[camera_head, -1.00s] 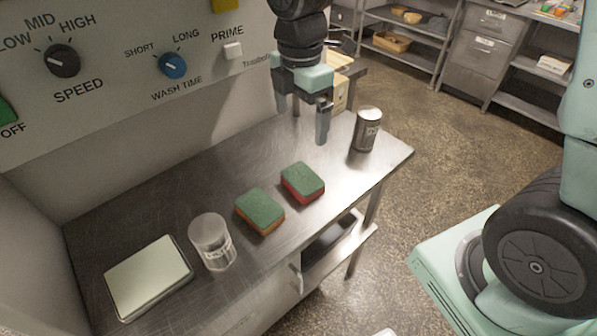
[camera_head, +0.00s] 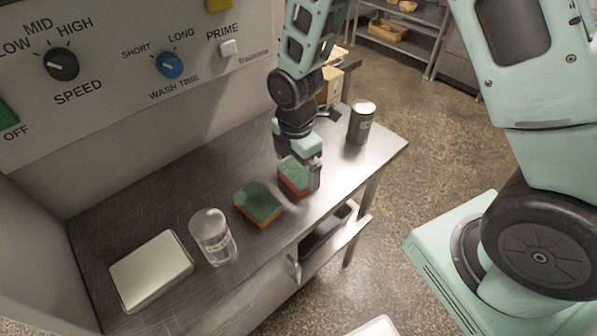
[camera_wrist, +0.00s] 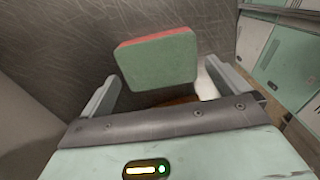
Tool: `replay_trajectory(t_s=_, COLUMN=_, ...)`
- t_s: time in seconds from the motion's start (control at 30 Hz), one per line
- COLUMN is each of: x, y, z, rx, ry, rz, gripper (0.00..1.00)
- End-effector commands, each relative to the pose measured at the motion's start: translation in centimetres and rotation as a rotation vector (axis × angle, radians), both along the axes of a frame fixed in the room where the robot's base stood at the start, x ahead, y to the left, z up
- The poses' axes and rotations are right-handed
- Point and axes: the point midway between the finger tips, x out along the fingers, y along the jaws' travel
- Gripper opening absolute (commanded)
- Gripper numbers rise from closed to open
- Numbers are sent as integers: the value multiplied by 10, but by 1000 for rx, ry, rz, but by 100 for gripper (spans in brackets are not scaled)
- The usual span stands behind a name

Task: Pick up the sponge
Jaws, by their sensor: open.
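Two green-topped sponges lie on the metal table. The sponge with a red lower layer (camera_head: 293,180) is on the right, partly hidden by my gripper. The sponge with an orange lower layer (camera_head: 258,204) lies to its left. My gripper (camera_head: 301,174) is open over the red-layered sponge, fingers pointing down. In the wrist view the red-edged sponge (camera_wrist: 158,60) shows between and ahead of the two spread fingers. A bit of orange (camera_wrist: 178,100) shows behind it near the gripper body. I cannot tell whether a finger touches the sponge.
A metal can (camera_head: 361,124) stands at the table's right end. A clear glass jar (camera_head: 212,238) and a pale flat tray (camera_head: 150,272) are at the left. The control panel (camera_head: 120,75) rises behind the table (camera_head: 160,190). The table's rear middle is clear.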

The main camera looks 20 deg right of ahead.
Motion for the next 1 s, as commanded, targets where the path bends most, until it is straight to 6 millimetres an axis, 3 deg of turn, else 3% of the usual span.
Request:
replay_trajectory(t_s=0.13, x=0, y=0, z=-14, rx=0, ry=2, rz=0, gripper=100)
replay_trajectory(t_s=0.4, x=0, y=0, z=-18, rx=1, ry=-1, rz=0, gripper=100)
replay_trajectory(t_s=0.43, x=0, y=0, z=-18, rx=1, ry=-1, rz=0, gripper=97)
replay_trajectory(t_s=0.53, x=0, y=0, z=-17, rx=1, ry=-1, rz=0, gripper=69)
replay_trajectory(t_s=0.57, x=0, y=0, z=-17, rx=1, ry=-1, rz=0, gripper=64)
replay_trajectory(t_s=1.0, x=1, y=0, z=-14, rx=1, ry=-2, rz=0, gripper=64)
